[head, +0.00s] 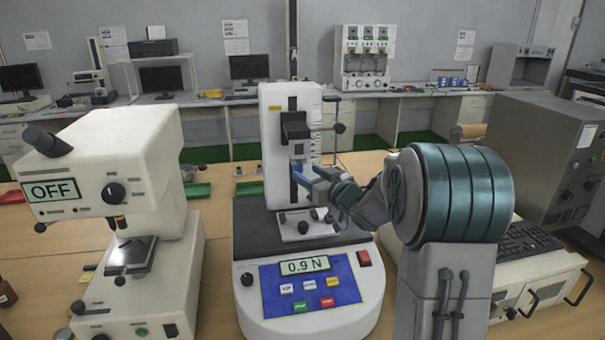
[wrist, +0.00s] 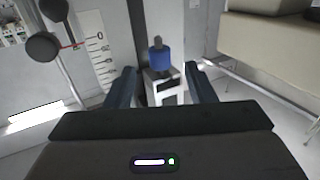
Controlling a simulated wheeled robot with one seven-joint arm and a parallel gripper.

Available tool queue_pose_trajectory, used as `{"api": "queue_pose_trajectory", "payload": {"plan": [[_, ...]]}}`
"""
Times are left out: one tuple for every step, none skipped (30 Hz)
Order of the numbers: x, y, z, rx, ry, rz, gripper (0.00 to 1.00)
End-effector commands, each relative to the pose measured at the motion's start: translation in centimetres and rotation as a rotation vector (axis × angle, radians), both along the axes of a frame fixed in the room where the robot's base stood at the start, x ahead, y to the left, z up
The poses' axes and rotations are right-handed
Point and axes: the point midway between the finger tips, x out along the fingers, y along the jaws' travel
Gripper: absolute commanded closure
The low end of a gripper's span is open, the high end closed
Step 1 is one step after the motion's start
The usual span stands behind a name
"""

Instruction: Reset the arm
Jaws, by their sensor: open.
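My gripper (head: 304,174) reaches in from the right to the force tester (head: 300,140), with its fingers close to the tester's column. In the wrist view my gripper (wrist: 161,70) is open, with one dark blue finger on each side. A small blue cylinder with a dark knob (wrist: 160,58) stands upright on a grey block between and beyond the fingers, with a visible gap on both sides. In the head view my fingers mostly hide this cylinder. The tester's display (head: 304,265) reads 0.9 N.
A white instrument (head: 110,165) marked OFF stands on the left of the wooden bench. A grey box-shaped device (head: 555,150) and a keyboard (head: 527,241) are at the right. A dark clamp with a round knob (wrist: 42,46) is left of my fingers in the wrist view.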

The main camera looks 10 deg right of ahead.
Motion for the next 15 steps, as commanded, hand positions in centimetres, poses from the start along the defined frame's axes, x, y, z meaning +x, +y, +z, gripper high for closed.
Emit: {"api": "queue_pose_trajectory", "payload": {"plan": [[-1.2,-0.7,-0.1,-0.002,-0.001,-0.005,0.5],[-1.8,-1.0,-0.2,-0.002,-0.001,-0.005,0.5],[-2.7,-1.4,-0.1,-0.001,-0.002,-0.005,0.5],[-3.3,-1.7,-0.1,0.0,-0.001,-0.005,0.5],[-4.0,-1.9,-0.2,-0.001,0.0,-0.004,0.5],[-4.8,-2.3,-0.1,-0.001,-0.002,-0.004,0.5],[-5.4,-2.6,-0.1,-0.002,-0.001,-0.005,0.5],[-5.9,-2.8,-0.1,-0.001,-0.002,-0.004,0.5],[-6.6,-3.1,-0.1,-0.001,0.0,-0.003,0.5],[-7.0,-3.3,-0.1,0.0,-0.001,-0.004,0.5],[-7.4,-3.5,-0.1,0.0,-0.001,-0.004,0.5],[-7.9,-3.7,-0.1,-0.001,0.0,-0.002,0.5],[-8.2,-3.8,-0.1,-0.001,0.0,-0.001,0.5],[-8.5,-3.9,0.0,-0.001,-0.002,-0.001,0.5],[-8.8,-4.1,0.0,0.0,-0.001,-0.001,0.5]]}}
